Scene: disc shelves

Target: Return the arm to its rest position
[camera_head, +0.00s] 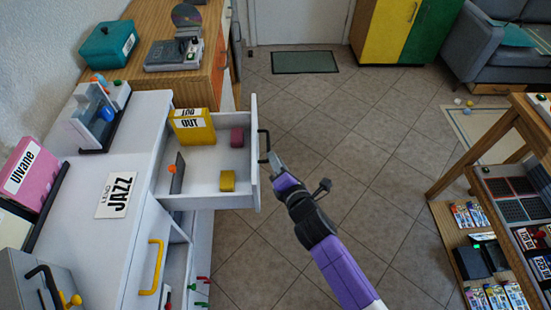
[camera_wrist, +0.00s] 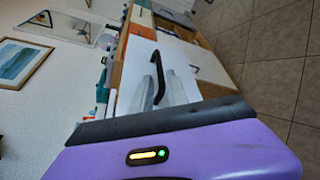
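My gripper (camera_head: 275,160) is at the end of my purple arm, over the floor just right of the open white drawer (camera_head: 207,201). Its fingertips are close to the drawer's black handle (camera_head: 264,146). In the wrist view the two grey fingers (camera_wrist: 162,85) stand a little apart, with the black handle (camera_wrist: 158,72) showing between them. I cannot tell whether the fingers touch it. No object shows held clear of the furniture.
The drawer holds a yellow "OUT" box (camera_head: 192,128) and small blocks. The white counter (camera_head: 125,150) is at left, bearing a JAZZ card (camera_head: 116,195). A wooden shelf unit (camera_head: 505,200) stands at right. The tiled floor (camera_head: 350,130) between them is clear.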

